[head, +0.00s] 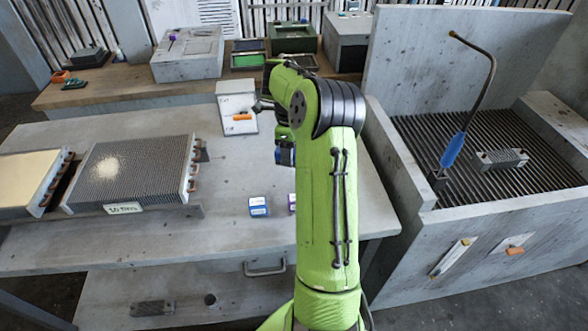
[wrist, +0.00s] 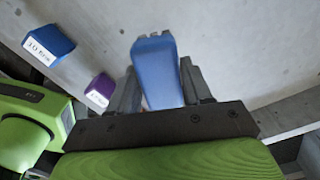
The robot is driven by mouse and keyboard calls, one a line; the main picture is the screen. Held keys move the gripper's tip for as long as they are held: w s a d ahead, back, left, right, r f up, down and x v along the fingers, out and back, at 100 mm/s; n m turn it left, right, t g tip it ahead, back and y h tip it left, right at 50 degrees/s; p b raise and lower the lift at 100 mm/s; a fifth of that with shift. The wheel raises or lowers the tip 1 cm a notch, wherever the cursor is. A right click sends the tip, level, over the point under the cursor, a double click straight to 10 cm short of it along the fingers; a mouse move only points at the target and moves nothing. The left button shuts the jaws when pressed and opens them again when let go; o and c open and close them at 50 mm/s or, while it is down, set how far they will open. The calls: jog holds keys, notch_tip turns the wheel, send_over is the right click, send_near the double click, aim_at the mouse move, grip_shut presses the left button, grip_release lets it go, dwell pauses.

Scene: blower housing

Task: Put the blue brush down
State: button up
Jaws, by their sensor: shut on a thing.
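My gripper (wrist: 160,82) is shut on the blue brush (wrist: 156,62), whose smooth blue body stands up between the two dark fingers in the wrist view. The brush's bristles cannot be made out. In the head view my green arm hides most of the gripper; a dark and blue part of it (head: 285,155) shows left of the arm, over the grey table (head: 220,180). The wrist view shows the grey surface beyond the brush; whether the brush touches it cannot be told.
A small blue block (head: 258,206) and a purple block (head: 292,203) lie on the table near its front edge. Finned radiator cores (head: 130,170) lie at left. A white box with an orange mark (head: 238,107) stands behind. At right is a grated basin (head: 420,130) with a blue-handled wand (head: 453,150).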

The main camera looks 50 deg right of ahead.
notch_tip(320, 180, down, 5)
jog(key=shift+b, duration=0.45)
jog(key=shift+s+f, duration=0.1)
jog(key=shift+f, duration=0.05)
jog(key=o, duration=0.9)
